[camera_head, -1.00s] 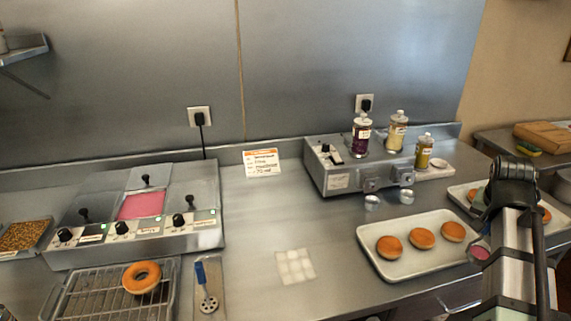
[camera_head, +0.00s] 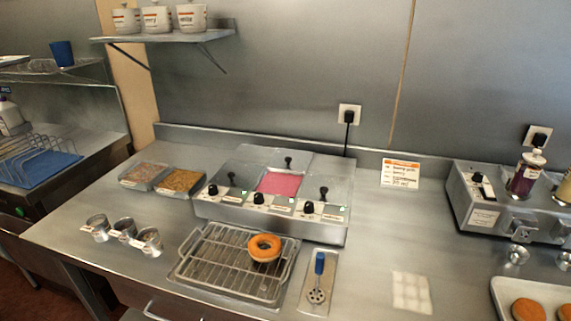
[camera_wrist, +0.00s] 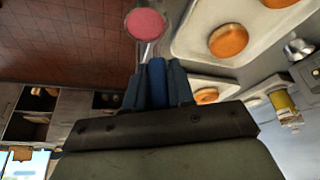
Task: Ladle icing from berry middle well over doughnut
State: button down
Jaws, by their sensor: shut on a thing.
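My gripper (camera_wrist: 157,75) is shut on the blue handle of a ladle (camera_wrist: 157,80) in the wrist view. The ladle's round bowl holds pink icing (camera_wrist: 147,24), over the red tiled floor in that view and beside a tray edge. The middle well (camera_head: 279,184) is uncovered and shows pink icing in the head view; its two neighbours are lidded. A ring doughnut (camera_head: 264,248) lies on the wire rack (camera_head: 212,265) in front of the wells, with no pink visible on it. My gripper is outside the current head view.
A slotted tool with a blue handle (camera_head: 318,264) lies on a small tray right of the rack. Topping trays (camera_head: 179,182) and metal cups (camera_head: 124,229) stand left. A tray of buns (camera_wrist: 187,38) lies close to my gripper. Counter between the wells and dispenser (camera_head: 482,210) is mostly clear.

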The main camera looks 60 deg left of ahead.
jog(key=shift+a, duration=0.1)
dwell(0.4)
jog(key=a+r+n, duration=0.1)
jog(key=a+r, duration=0.1)
jog(key=a, duration=1.6)
jog(key=a+r, duration=0.3)
jog(key=a, duration=1.5)
jog(key=s+a+r, duration=0.1)
jog(key=s+a, duration=0.4)
jog(key=a, duration=0.4)
jog(key=s+a+r+n+y, duration=0.1)
jog(key=s+a, duration=0.4)
jog(key=a, duration=0.3)
jog(key=s+a+r, duration=0.1)
jog(key=s+a, duration=0.4)
jog(key=a, duration=0.4)
jog(key=s+a+r+n, duration=0.2)
jog(key=s+a, duration=1.3)
jog(key=s, duration=0.4)
jog(key=s+a+f+y, duration=0.1)
jog(key=s+a+f, duration=0.1)
jog(key=s, duration=1.1)
jog(key=shift+s+a+n, duration=0.15)
jog(key=shift+a+n, duration=0.25)
jog(key=shift+a, duration=0.05)
jog(key=shift+f, duration=0.75)
